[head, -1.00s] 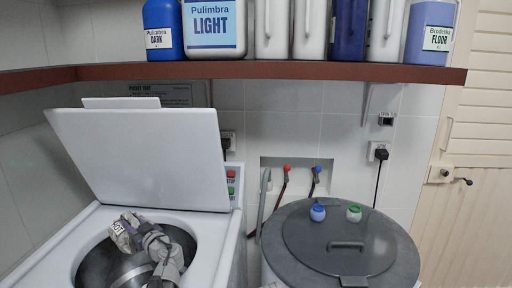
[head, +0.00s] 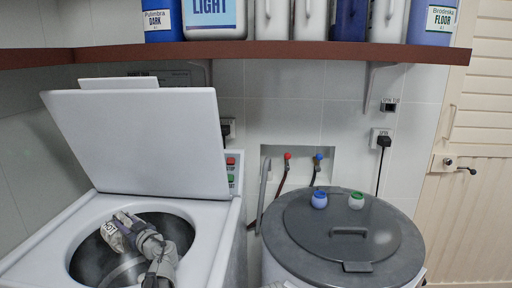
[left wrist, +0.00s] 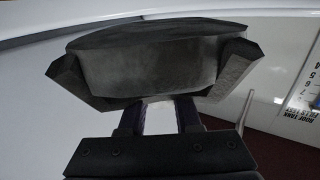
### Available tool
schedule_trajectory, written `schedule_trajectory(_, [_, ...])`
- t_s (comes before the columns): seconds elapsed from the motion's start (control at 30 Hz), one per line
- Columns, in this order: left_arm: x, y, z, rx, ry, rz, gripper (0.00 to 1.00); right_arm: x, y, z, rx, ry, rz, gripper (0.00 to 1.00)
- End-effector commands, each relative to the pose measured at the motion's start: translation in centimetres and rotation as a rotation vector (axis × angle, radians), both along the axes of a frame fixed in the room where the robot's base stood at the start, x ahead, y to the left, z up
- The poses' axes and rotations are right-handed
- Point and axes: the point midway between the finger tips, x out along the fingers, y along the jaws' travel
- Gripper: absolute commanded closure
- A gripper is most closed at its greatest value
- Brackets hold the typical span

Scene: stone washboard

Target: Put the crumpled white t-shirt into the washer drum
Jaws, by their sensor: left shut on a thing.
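The washer drum (head: 88,262) is the open round metal tub at the lower left of the head view. My left gripper (head: 126,226) is over the drum opening, its arm coming up from the bottom edge.
The washer's white lid (head: 140,140) stands open behind the drum. A grey round spinner lid (head: 345,250) is at the right, with a blue-capped and a green-capped jar on it. A brown shelf (head: 290,52) with several bottles crosses above.

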Motion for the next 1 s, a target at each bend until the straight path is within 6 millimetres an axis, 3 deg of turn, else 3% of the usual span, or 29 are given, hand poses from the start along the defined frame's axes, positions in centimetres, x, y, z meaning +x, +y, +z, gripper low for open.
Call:
schedule_trajectory(0.1, [0.01, -0.01, -1.31, 0.0, 0.0, 0.0, 1.0, 0.0, 0.01, -1.32, 0.0, 0.0, 0.0, 0.0])
schedule_trajectory(0.4, [0.0, -0.01, -1.27, 0.0, 0.0, 0.0, 1.0, 0.0, 0.0, -1.28, 0.0, 0.0, 0.0, 0.0])
schedule_trajectory(0.43, [0.0, -0.01, -1.27, 0.0, 0.0, 0.0, 0.66, 0.0, 0.0, -1.28, 0.0, 0.0, 0.0, 0.0])
schedule_trajectory(0.7, [0.01, -0.01, -1.28, 0.0, 0.0, 0.0, 0.35, 0.01, 0.0, -1.28, 0.0, 0.0, 0.0, 0.0])
schedule_trajectory(1.0, [0.0, 0.0, -1.24, 0.0, 0.0, 0.0, 0.33, 0.0, 0.0, -1.24, 0.0, 0.0, 0.0, 0.0])
